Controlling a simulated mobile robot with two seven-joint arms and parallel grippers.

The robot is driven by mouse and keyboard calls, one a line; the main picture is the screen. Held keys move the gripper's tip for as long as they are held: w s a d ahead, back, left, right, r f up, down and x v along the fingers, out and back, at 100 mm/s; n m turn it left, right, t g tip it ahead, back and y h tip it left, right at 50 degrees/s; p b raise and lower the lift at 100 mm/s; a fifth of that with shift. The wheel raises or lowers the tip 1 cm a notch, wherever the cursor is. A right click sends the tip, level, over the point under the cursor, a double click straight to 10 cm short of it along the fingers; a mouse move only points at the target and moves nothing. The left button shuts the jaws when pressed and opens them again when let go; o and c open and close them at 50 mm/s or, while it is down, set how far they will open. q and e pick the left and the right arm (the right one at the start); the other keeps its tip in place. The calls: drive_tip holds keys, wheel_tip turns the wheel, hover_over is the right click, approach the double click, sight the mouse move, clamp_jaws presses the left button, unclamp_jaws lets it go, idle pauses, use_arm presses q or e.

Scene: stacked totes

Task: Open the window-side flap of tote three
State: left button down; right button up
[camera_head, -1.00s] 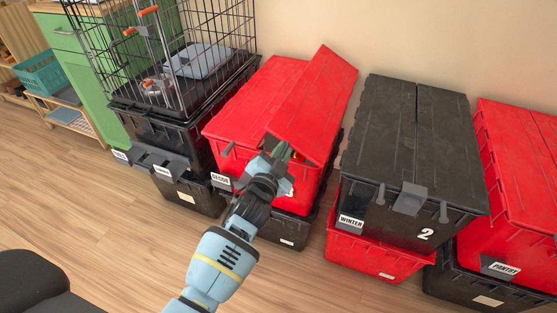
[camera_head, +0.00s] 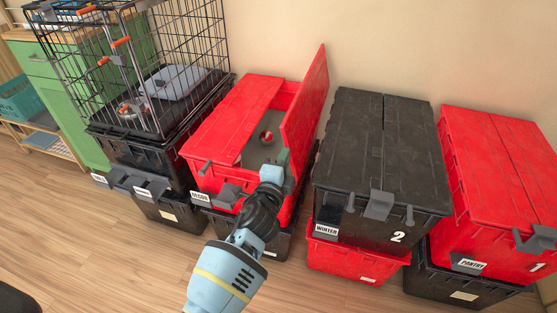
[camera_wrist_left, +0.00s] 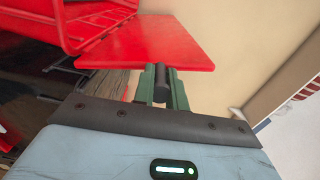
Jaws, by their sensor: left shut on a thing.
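The red tote (camera_head: 215,178) with the DECOR label stands on a dark tote; its number is hidden behind my arm. Its right flap (camera_head: 307,105) stands about upright, and its left flap (camera_head: 232,115) lies flat over the left part. My left gripper (camera_head: 283,160) is at the front end of the raised flap. In the left wrist view, the green fingers (camera_wrist_left: 162,88) are shut around a dark knob (camera_wrist_left: 161,80) at the edge of the red flap (camera_wrist_left: 150,43). My right gripper is not in view.
A ball (camera_head: 266,137) lies inside the red tote. A wire crate (camera_head: 150,60) stands on dark totes to the left. The black tote marked 2 (camera_head: 385,225) is close on the right, with a red PANTRY tote (camera_head: 490,200) beyond. Wooden floor is clear in front.

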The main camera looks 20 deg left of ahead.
use_arm(q)
drive_tip(key=shift+d+r+m, duration=0.15)
drive_tip(key=shift+d+m, duration=0.45)
drive_tip(key=shift+d, duration=0.05)
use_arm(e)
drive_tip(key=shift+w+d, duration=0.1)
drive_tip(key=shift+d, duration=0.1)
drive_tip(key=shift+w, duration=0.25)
use_arm(q)
drive_tip(key=c, duration=1.4)
unclamp_jaws()
drive_tip(key=shift+c, duration=0.2)
drive_tip(key=shift+s, duration=0.1)
drive_tip(key=s+p, duration=0.1)
drive_tip(key=s, duration=0.6)
drive_tip(key=shift+s+a, duration=0.2)
drive_tip(key=shift+s, duration=0.15)
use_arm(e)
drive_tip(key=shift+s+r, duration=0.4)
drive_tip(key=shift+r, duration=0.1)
